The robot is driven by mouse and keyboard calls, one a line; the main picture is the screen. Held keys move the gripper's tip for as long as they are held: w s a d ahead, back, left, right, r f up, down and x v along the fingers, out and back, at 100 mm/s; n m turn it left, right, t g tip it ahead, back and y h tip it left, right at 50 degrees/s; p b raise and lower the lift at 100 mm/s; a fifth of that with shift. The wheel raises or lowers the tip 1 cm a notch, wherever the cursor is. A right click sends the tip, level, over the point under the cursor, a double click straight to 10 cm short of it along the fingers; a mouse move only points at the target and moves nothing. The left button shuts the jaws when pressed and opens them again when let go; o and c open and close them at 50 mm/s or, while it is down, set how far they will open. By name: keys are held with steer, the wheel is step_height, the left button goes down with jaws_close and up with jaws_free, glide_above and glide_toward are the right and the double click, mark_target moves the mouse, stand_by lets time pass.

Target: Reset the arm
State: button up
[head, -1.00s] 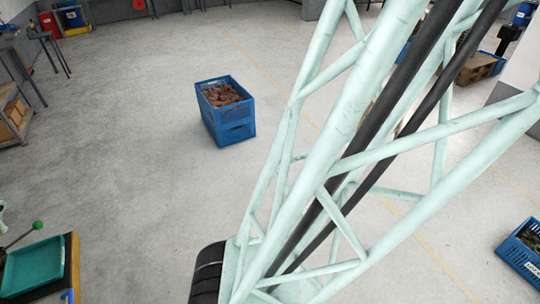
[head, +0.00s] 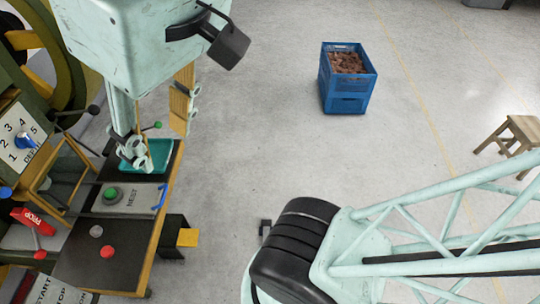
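My gripper (head: 136,158) is at the left in the head view, at the lower end of a pale mint arm part that hangs down from a boxy mint housing (head: 130,40). It appears over or beside the teal tray (head: 162,150) on the dark bench. Its fingers are small and overlap, so I cannot tell whether they are open or shut, and I see nothing clearly held. My mint lattice arm link and its thick black joint fill the lower right.
A blue crate (head: 345,103) of copper-brown pieces stands on the floor. A wooden stool (head: 508,135) is at the right. The bench has a NEST plate (head: 131,199), a green button (head: 111,193) and a red button (head: 107,252). Machinery with a numbered dial (head: 24,141) stands left. The middle floor is clear.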

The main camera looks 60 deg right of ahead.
steer(key=shift+s+f, duration=0.2)
steer(key=shift+f, duration=0.2)
step_height(320, 180, down, 8)
steer(key=b, duration=0.8)
steer(key=shift+r, duration=0.1)
stand_by(0.4)
